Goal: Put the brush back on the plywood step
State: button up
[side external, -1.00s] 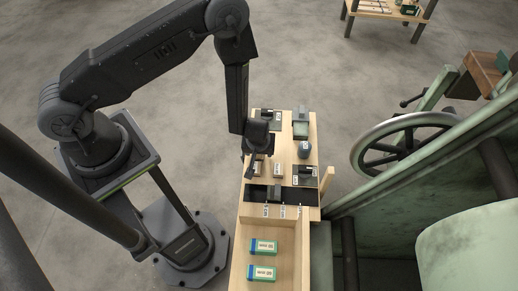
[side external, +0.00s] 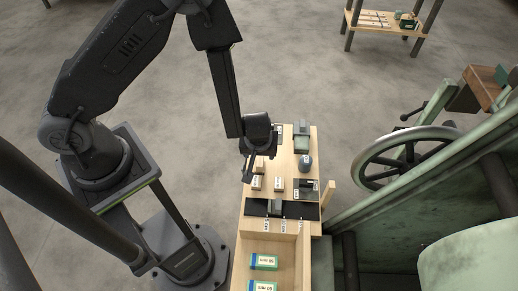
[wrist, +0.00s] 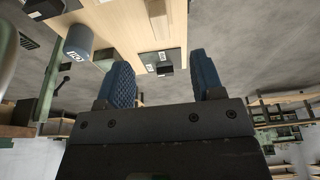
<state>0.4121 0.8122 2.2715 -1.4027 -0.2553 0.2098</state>
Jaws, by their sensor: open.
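My gripper (side external: 247,172) hangs over the left edge of a long plywood bench (side external: 289,166) in the side external view. In the wrist view its two blue ribbed fingers (wrist: 162,70) stand wide apart with nothing between them. I cannot make out the brush in any view. I cannot tell which part of the plywood is the step. A blue-grey cylinder (side external: 305,163) stands on the bench; it also shows in the wrist view (wrist: 78,42). My wrist hides part of the bench's far left end.
A dark tray (side external: 313,188) lies at the bench's right edge. Small labelled blocks (side external: 279,184) are mid-bench. A dark strip (side external: 300,211) crosses before a wooden bin (side external: 295,257) with green-and-white boxes (side external: 264,262). A handwheel machine (side external: 408,157) stands to the right.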

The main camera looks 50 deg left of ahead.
jog(key=w+d+r+m+t+h, duration=0.1)
jog(key=d+r+m+h, duration=0.15)
jog(key=r, duration=0.85)
jog(key=w+d+r+m+t+h, duration=0.1)
jog(key=d+r+m+t+h, duration=0.15)
jog(key=r, duration=0.95)
jog(key=s+a+r+m+y, duration=0.1)
jog(key=s+a+r+m, duration=0.1)
jog(key=s+a+r, duration=0.3)
jog(key=s+a+r+m+y, duration=0.1)
jog(key=s+a+r+m, duration=0.1)
jog(key=s+a+r, duration=0.4)
jog(key=s+r, duration=0.1)
jog(key=s, duration=0.4)
jog(key=shift+s+a+r+y, duration=0.2)
jog(key=shift+a+y, duration=0.1)
jog(key=shift+y, duration=0.1)
